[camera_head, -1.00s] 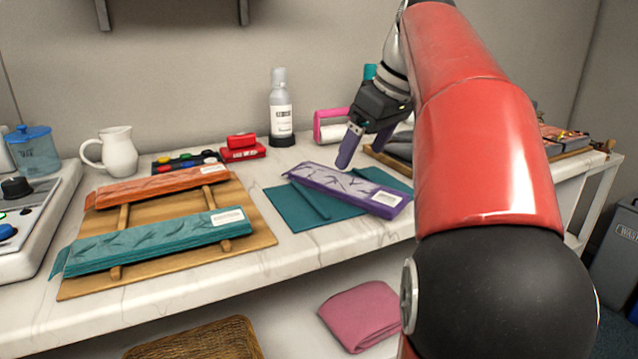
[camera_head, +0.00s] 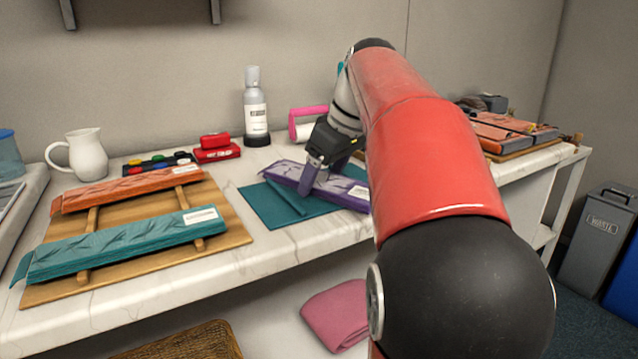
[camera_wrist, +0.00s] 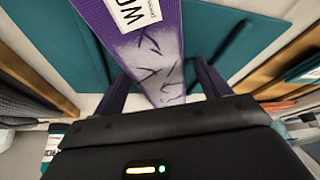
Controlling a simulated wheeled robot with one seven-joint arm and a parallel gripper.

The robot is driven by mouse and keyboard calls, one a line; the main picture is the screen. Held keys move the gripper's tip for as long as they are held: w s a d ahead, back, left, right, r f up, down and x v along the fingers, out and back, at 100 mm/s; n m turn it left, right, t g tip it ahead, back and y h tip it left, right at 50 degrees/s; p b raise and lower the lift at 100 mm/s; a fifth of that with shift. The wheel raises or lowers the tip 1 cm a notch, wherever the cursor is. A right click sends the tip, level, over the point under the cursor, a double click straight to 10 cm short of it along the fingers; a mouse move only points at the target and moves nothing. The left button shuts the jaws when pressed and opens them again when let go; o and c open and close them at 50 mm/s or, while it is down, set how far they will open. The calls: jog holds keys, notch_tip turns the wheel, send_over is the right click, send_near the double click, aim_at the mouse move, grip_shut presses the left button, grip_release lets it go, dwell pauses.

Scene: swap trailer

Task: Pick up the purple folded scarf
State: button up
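The purple folded scarf (camera_head: 290,173) is a long flat strip with a white label, lying on a teal mat (camera_head: 275,212) on the white counter. My gripper (camera_head: 320,185) is down at the scarf, with a finger at its near side in the head view. In the wrist view the scarf (camera_wrist: 150,50) runs between my two fingers (camera_wrist: 160,92), one on each side. The fingers are apart, with a gap showing beside the scarf. The scarf's right end is partly hidden behind my arm.
A wooden rack (camera_head: 232,226) at left carries an orange folded scarf (camera_head: 130,188) and a teal one (camera_head: 110,249). Behind stand a bottle (camera_head: 256,115), a red box (camera_head: 217,152) and a pink-handled roller (camera_head: 294,120). A wooden tray with orange items (camera_head: 515,128) sits at right.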

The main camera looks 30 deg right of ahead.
jog(key=c, duration=0.9)
jog(key=shift+r, duration=0.2)
